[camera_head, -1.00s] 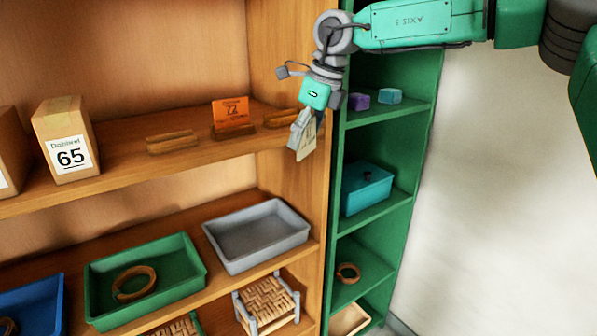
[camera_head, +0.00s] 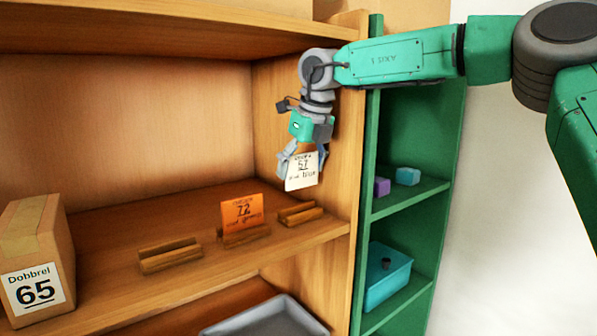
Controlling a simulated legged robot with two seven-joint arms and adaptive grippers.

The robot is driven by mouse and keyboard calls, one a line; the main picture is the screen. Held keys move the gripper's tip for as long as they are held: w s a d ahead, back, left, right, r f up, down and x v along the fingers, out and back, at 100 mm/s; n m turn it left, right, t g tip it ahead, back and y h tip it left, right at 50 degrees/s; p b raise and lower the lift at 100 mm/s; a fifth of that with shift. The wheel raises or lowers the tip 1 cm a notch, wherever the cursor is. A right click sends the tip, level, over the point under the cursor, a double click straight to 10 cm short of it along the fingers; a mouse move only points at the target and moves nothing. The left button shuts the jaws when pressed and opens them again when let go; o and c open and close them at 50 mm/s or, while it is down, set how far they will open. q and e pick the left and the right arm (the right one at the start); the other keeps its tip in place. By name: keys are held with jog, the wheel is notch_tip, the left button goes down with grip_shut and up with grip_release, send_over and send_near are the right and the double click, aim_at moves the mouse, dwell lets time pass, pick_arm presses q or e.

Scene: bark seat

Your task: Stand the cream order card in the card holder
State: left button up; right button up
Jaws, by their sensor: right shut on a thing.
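The cream order card (camera_head: 301,172) hangs upright in my right gripper (camera_head: 303,155), which is shut on its upper part. The card's dark writing with the number 57 faces me. It is above the shelf and apart from it. Below it on the wooden shelf is an empty slotted wooden card holder (camera_head: 301,215), at the right end. A second empty wooden holder (camera_head: 170,256) lies to the left. Between them a third holder (camera_head: 244,237) bears an orange card (camera_head: 242,211) marked 72. My left gripper is not in view.
A cardboard box (camera_head: 38,262) labelled 65 stands at the left of the shelf. The wooden side wall (camera_head: 345,130) is close to my right gripper. A green shelf unit (camera_head: 425,200) holds purple and blue blocks and a teal bin (camera_head: 386,274). A grey tray (camera_head: 265,318) is below.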

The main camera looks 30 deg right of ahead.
aim_at(301, 187)
jog(key=shift+w, duration=0.25)
jog(key=shift+s+f, duration=0.1)
jog(key=shift+f, duration=0.6)
notch_tip(301, 187, down, 4)
jog(key=b, duration=0.4)
jog(key=shift+f+b, duration=0.25)
jog(key=shift+b, duration=0.05)
jog(key=shift+f+p, duration=0.1)
jog(key=shift+p, duration=0.3)
jog(key=shift+p, duration=0.3)
jog(key=shift+f, duration=0.35)
jog(key=o, duration=0.9)
jog(key=shift+r, duration=0.1)
